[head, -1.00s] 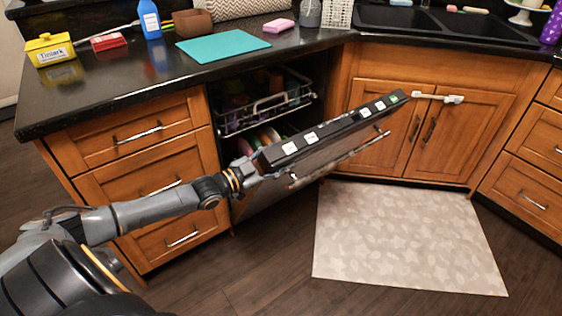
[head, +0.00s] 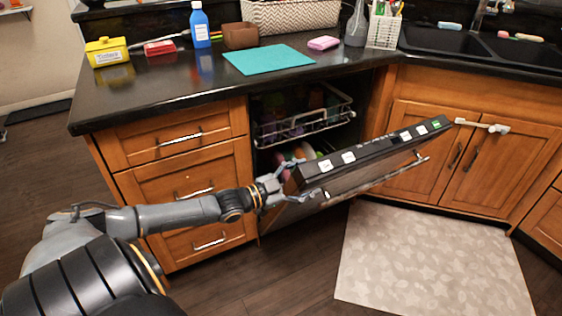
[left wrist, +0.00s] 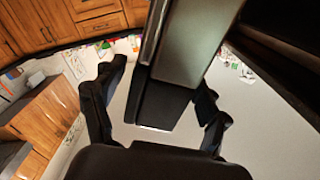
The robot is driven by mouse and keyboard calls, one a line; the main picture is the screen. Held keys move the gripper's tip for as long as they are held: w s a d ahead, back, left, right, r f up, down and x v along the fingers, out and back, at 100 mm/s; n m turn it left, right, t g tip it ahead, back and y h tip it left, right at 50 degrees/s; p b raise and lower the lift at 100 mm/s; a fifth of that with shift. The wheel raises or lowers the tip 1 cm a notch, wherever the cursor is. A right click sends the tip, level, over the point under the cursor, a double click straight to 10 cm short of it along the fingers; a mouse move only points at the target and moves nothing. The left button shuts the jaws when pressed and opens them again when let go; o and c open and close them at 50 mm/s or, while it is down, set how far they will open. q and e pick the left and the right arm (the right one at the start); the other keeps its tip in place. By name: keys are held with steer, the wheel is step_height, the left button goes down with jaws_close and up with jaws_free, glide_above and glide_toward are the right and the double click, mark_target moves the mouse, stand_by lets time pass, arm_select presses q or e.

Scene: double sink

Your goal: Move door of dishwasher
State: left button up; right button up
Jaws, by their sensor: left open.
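The dishwasher door (head: 350,172) stands partly open, tilted outward from the dishwasher under the counter. Its dark top edge has white and green labels, and a bar handle (head: 385,177) runs along its front. My left gripper (head: 288,188) is at the door's left end in the head view, with its fingers open. In the left wrist view, the open fingers (left wrist: 158,100) lie on either side of the door's end (left wrist: 165,95). I cannot tell whether they touch it. My right gripper is not in view.
Inside the dishwasher, an upper rack (head: 300,122) and dishes show behind the door. Wooden drawers (head: 185,180) stand left of it and sink cabinets (head: 480,155) right. A patterned mat (head: 430,265) lies on the floor. The counter holds a teal mat (head: 268,60) and several items.

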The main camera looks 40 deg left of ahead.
arm_select(q)
steer(key=v, duration=0.9)
steer(key=shift+s, duration=0.1)
stand_by(0.5)
